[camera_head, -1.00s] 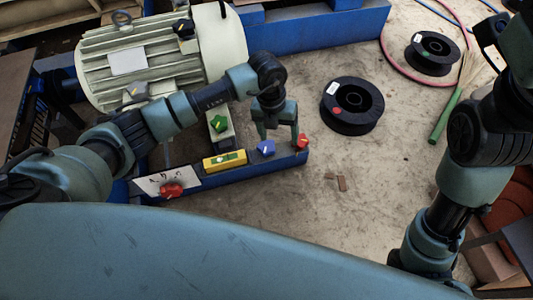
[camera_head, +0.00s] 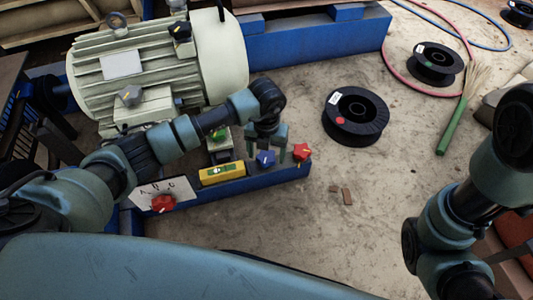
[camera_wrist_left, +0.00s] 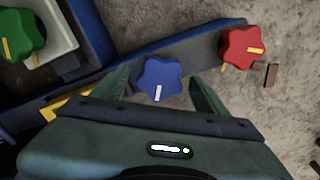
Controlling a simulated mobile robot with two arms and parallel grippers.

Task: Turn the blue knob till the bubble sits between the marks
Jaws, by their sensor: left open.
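The blue knob (camera_head: 265,159) with a pale pointer line sits on the blue rail between the yellow level and a red knob. My left gripper (camera_head: 266,155) is open over it, one finger on each side. In the left wrist view the blue knob (camera_wrist_left: 160,78) lies between the two fingers, with visible gaps, its pointer toward the gripper body. The yellow level (camera_head: 222,173) has a green vial; its bubble and marks are too small to read. In the left wrist view the level is mostly hidden by my gripper. My right gripper is out of view.
A red knob (camera_head: 301,152) stands close right of my left gripper. A green knob (camera_head: 219,135) is behind, and another red knob (camera_head: 163,203) is on a white plate. A large motor (camera_head: 150,75) fills the back left. Black spools (camera_head: 355,116) lie on the floor.

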